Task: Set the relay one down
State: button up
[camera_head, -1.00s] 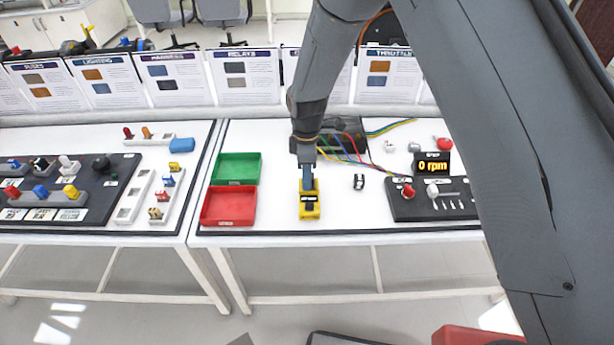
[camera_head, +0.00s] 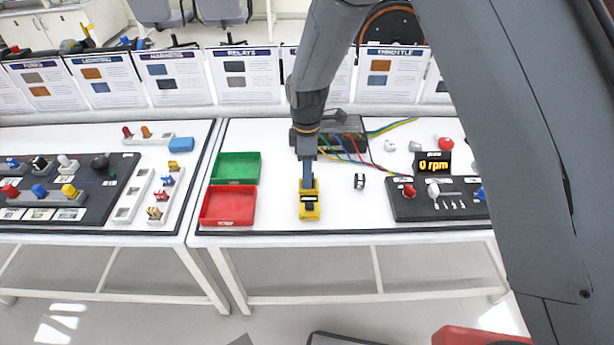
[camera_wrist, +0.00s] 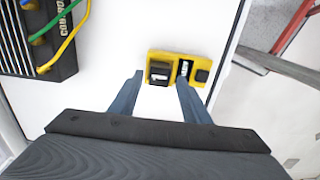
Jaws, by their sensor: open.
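A small black block with a white mark (camera_wrist: 160,72), which looks like a relay, sits in one end of a yellow fixture (camera_wrist: 175,55). In the head view the yellow fixture (camera_head: 309,213) stands on the white table, right of the red tray. My gripper (camera_wrist: 160,78) is open. Its two blue-grey fingers are apart on either side of the black block and hold nothing that I can see. In the head view my gripper (camera_head: 308,184) is just above the fixture and partly hides it.
A red tray (camera_head: 228,223) and a green tray (camera_head: 237,155) lie left. A second small black-and-white part (camera_head: 359,181) lies right of the fixture. A black wired box (camera_head: 340,128) is behind, and a throttle panel (camera_head: 410,211) is at right. The table's front edge is close.

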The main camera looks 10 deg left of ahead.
notch_tip(320, 180, up, 10)
jog(key=b, duration=0.2)
jog(key=shift+b, duration=0.35)
jog(key=s+d+r+m, duration=0.2)
jog(key=d+m, duration=0.3)
jog(key=d, duration=0.5)
jog(key=s+d+r+m, duration=0.15)
jog(key=d+m, duration=0.35)
jog(key=d, duration=0.5)
jog(key=s+d+m+t, duration=0.1)
jog(key=s+d+m, duration=0.9)
jog(key=s+d, duration=0.2)
jog(key=shift+d+f+m, duration=0.2)
jog(key=shift+d+m, duration=0.2)
jog(key=shift+d, duration=0.1)
jog(key=shift+c, duration=0.3)
